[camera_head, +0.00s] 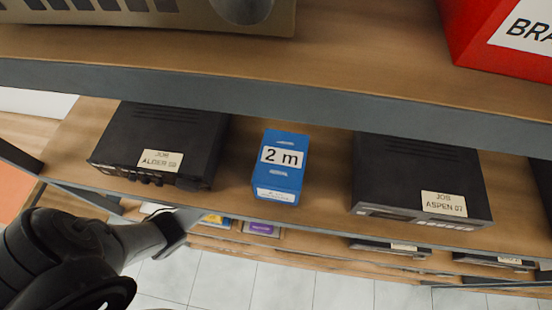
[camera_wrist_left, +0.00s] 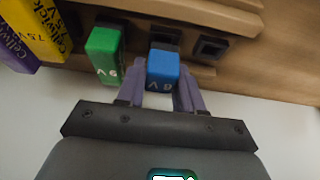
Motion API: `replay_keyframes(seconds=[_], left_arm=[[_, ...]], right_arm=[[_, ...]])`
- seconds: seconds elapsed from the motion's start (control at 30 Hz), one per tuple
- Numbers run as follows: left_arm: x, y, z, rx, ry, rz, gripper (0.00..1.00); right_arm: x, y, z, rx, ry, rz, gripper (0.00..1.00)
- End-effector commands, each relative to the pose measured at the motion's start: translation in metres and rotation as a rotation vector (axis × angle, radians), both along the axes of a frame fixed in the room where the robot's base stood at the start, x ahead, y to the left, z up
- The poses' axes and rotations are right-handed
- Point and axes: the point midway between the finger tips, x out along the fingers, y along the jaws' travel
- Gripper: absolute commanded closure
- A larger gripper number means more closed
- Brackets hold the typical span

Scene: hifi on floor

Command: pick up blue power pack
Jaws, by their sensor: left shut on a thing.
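The blue power pack (camera_wrist_left: 162,68) is a small block with a white marking, seen in the left wrist view. My left gripper (camera_wrist_left: 160,82) is shut on it, with one purple-grey finger on each side. A dark square opening (camera_wrist_left: 165,41) in the wooden rack shows just beyond the pack; I cannot tell whether the pack's far end is still in it. In the head view my left arm (camera_head: 140,240) reaches below the shelf edge, and its fingertips are hidden there. My right gripper is in neither view.
A green pack (camera_wrist_left: 104,55) stands close left of the blue one; yellow (camera_wrist_left: 38,28) and purple (camera_wrist_left: 12,52) boxes lie further left. An empty slot (camera_wrist_left: 210,48) is at right. Above, a shelf holds a blue "2 m" box (camera_head: 279,172) between black units (camera_head: 165,140) (camera_head: 415,175).

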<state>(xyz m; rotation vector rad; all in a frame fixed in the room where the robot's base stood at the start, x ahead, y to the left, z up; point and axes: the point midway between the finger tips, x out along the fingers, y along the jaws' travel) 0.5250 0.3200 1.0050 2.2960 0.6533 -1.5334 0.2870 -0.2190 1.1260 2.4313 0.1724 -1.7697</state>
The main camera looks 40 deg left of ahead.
Motion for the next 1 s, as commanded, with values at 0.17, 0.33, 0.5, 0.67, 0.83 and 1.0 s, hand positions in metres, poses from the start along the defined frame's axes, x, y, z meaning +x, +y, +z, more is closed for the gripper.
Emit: replay_keyframes(seconds=[0.17, 0.33, 0.5, 0.67, 0.83, 1.0], left_arm=[[-0.012, -0.007, 0.014, 0.001, 0.002, -0.001, 0.91], [-0.046, -0.027, 0.014, 0.002, 0.001, -0.002, 0.91], [-0.083, -0.05, 0.014, 0.001, 0.002, -0.005, 0.91], [-0.113, -0.069, 0.015, 0.004, -0.001, -0.004, 0.91], [-0.135, -0.084, 0.016, 0.001, -0.002, -0.003, 0.91], [-0.147, -0.091, 0.016, 0.001, -0.001, -0.001, 0.91]], right_arm=[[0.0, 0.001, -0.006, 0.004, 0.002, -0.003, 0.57], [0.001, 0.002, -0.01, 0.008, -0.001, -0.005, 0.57], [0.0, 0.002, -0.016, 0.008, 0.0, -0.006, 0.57], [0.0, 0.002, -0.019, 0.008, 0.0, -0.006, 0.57], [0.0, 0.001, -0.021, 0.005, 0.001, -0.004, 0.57], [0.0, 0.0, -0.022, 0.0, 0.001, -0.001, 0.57]])
